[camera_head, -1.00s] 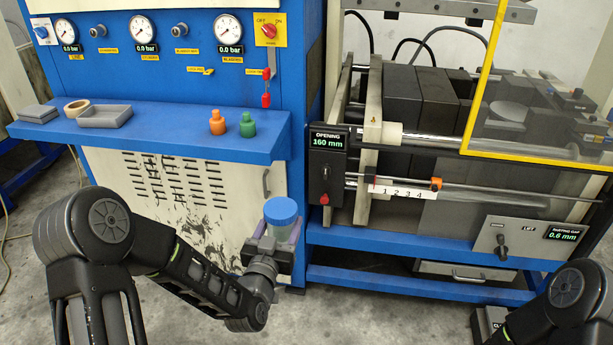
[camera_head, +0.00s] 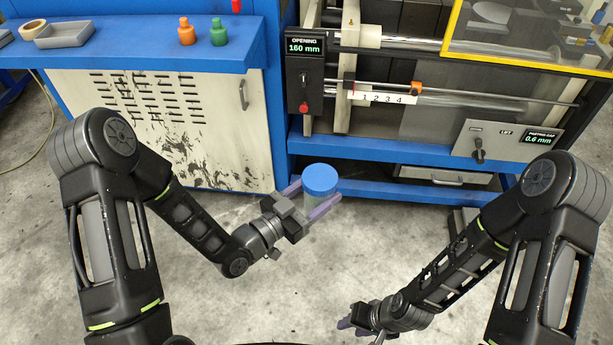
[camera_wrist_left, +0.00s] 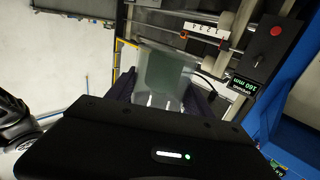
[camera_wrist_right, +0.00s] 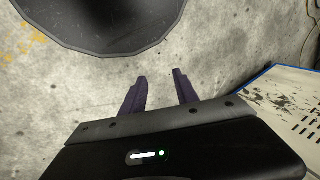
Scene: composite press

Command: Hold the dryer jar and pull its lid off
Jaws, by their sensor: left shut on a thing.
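The dryer jar (camera_head: 314,201) is a clear jar with a round blue lid (camera_head: 320,178), held upright over the floor in front of the press. My left gripper (camera_head: 313,198) is shut on the jar's body, one purple finger on each side below the lid. In the left wrist view the clear jar (camera_wrist_left: 163,75) with a greenish patch sits between the fingers; its lid cannot be made out there. My right gripper (camera_head: 349,326) is low in the head view, apart from the jar. In the right wrist view its fingers (camera_wrist_right: 159,76) are apart and empty.
The blue shelf (camera_head: 130,57) at the left carries an orange bottle (camera_head: 186,34), a green bottle (camera_head: 218,35) and a grey tray (camera_head: 64,36). The press's blue lower frame (camera_head: 400,180) is just behind the jar. The floor between my arms is clear.

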